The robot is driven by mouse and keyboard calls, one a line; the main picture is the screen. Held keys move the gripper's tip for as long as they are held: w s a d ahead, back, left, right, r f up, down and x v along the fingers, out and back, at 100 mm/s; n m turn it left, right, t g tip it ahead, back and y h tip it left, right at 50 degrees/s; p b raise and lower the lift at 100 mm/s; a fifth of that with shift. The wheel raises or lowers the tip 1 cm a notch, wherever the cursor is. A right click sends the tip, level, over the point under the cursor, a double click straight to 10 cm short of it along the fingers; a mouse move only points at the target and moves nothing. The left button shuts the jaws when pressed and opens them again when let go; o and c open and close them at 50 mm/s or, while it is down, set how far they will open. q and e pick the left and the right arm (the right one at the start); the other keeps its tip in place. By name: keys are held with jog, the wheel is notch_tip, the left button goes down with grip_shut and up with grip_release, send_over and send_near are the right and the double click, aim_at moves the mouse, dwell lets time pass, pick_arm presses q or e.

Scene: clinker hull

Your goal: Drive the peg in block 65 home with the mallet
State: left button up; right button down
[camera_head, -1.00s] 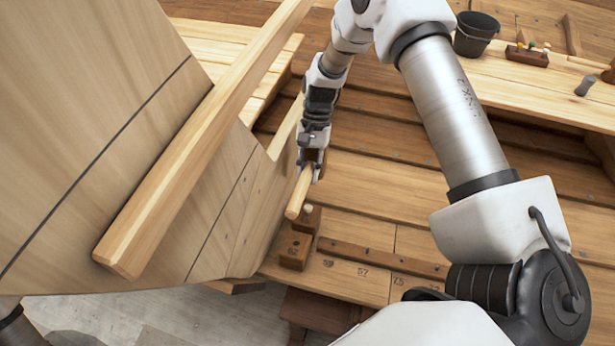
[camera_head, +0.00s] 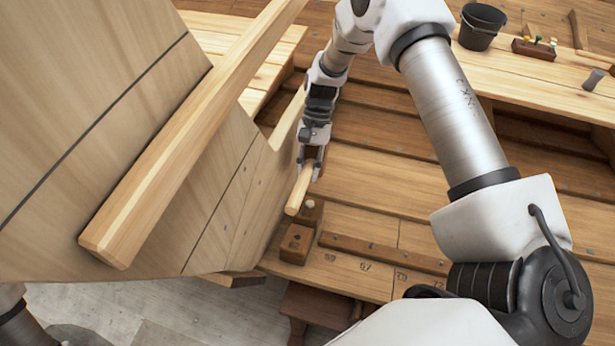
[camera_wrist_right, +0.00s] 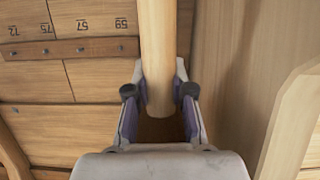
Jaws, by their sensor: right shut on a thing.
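My right gripper (camera_head: 309,168) is shut on a pale wooden bar (camera_head: 298,192), which looks like the mallet's handle. In the right wrist view the bar (camera_wrist_right: 156,50) lies between the fingers (camera_wrist_right: 159,103) and runs out of the top edge; no mallet head shows. In the head view the bar's free end overlaps the view of a small brown block (camera_head: 311,216) with a pale round peg top (camera_head: 309,204). I cannot tell whether they touch. A second brown block (camera_head: 297,243) sits just nearer. I cannot read a 65 on either block. My left gripper is out of view.
A large planked hull side with a thick wooden rail (camera_head: 190,140) fills the left. Numbered planking and a dark batten (camera_head: 385,253) lie right of the blocks. A bucket (camera_head: 480,27) and a small rack (camera_head: 534,49) stand on the bench at the upper right.

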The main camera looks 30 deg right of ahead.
jog(key=shift+s+a+f, duration=0.1)
jog(key=shift+s, duration=0.5)
jog(key=shift+w+f, duration=0.15)
jog(key=shift+w, duration=0.15)
jog(key=shift+s+a+p, duration=0.1)
jog(key=shift+s+p, duration=0.2)
jog(key=shift+s, duration=0.1)
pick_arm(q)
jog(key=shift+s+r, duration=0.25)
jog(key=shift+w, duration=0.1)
pick_arm(e)
jog(key=shift+w, duration=0.1)
